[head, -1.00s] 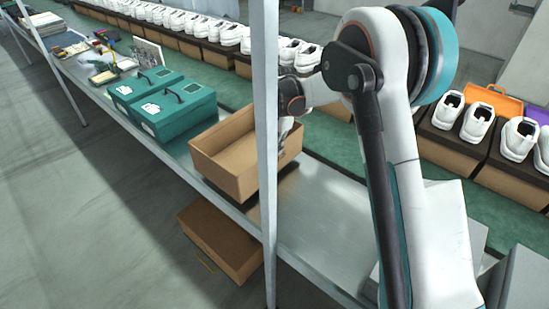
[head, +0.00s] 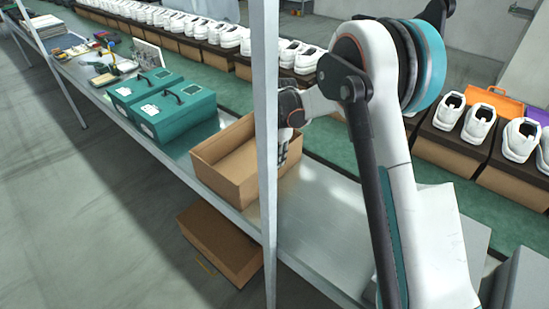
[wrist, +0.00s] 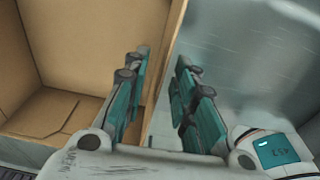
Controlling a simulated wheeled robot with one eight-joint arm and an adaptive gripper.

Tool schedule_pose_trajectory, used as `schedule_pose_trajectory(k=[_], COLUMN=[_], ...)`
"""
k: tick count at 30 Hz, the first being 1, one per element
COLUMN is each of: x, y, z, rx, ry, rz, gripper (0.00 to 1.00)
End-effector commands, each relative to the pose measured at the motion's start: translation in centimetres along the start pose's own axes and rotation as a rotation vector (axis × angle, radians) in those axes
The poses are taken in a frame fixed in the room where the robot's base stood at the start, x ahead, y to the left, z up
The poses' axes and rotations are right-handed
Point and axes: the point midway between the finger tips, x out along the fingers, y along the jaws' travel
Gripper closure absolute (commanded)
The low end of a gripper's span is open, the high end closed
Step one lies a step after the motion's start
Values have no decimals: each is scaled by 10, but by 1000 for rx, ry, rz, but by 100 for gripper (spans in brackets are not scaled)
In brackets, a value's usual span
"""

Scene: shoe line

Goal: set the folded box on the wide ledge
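The folded box (head: 230,182) is an open-topped brown cardboard box. It rests upright on the wide metal ledge (head: 325,220), to the right of two teal cases. A grey post hides part of its right side in the head view. In the wrist view the box (wrist: 85,50) fills the left side and the bare ledge (wrist: 250,60) shows on the right. My gripper (wrist: 160,75) is open, with its fingers apart on either side of the box wall. In the head view my gripper (head: 283,148) is partly hidden behind the post.
Two teal cases (head: 178,112) stand left of the box. A grey upright post (head: 266,120) rises at the front edge. Another brown box (head: 220,245) sits lower down. White shoes on boxes (head: 478,124) line the green belt behind. The ledge right of the box has bare room.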

Motion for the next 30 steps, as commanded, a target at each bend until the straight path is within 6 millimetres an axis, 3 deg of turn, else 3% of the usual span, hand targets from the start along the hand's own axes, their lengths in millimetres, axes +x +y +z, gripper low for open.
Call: schedule_pose_trajectory(k=[5, 21, 30], x=[-10, -108, -123], y=[0, 0, 0], z=[0, 0, 0], rx=[0, 0, 0], ry=[0, 0, 0], rz=[0, 0, 0], gripper=[75, 75, 75])
